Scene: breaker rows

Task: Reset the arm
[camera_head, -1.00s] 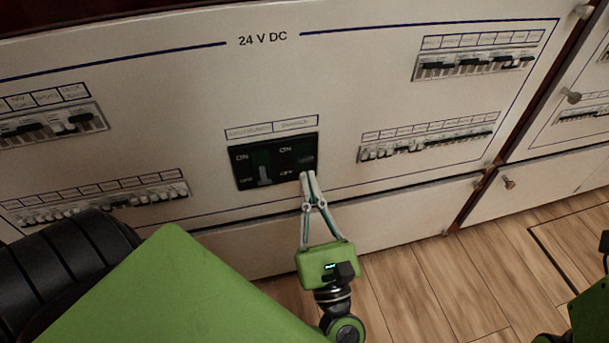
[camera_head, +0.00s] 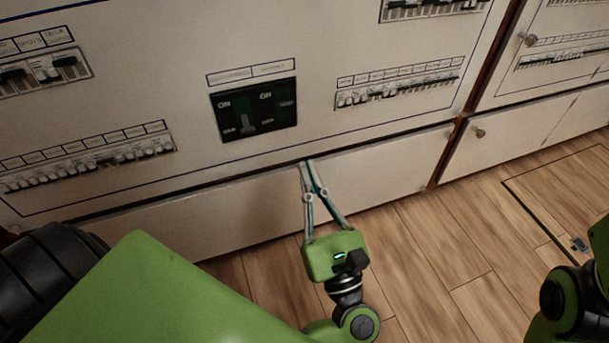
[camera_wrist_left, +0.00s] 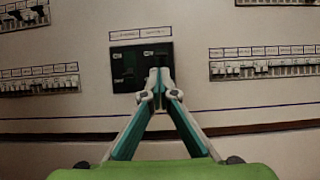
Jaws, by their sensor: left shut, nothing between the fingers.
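My left gripper (camera_head: 305,164) is shut and empty, its fingertips meeting in front of the cabinet just below the black switch panel. The left wrist view also shows the closed fingertips (camera_wrist_left: 158,72), overlapping the lower right part of the black panel (camera_wrist_left: 141,62) in the picture. In the head view, the black panel (camera_head: 253,132) with ON and OFF markings and two switches is unobstructed, and the gripper is apart from it.
Breaker rows sit right (camera_head: 397,91), upper right (camera_head: 430,8) and lower left (camera_head: 90,163) of the panel. Cabinet doors have knobs (camera_head: 479,132) on the right. A wooden floor (camera_head: 430,240) lies below. Open space is in front of the lower cabinet face.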

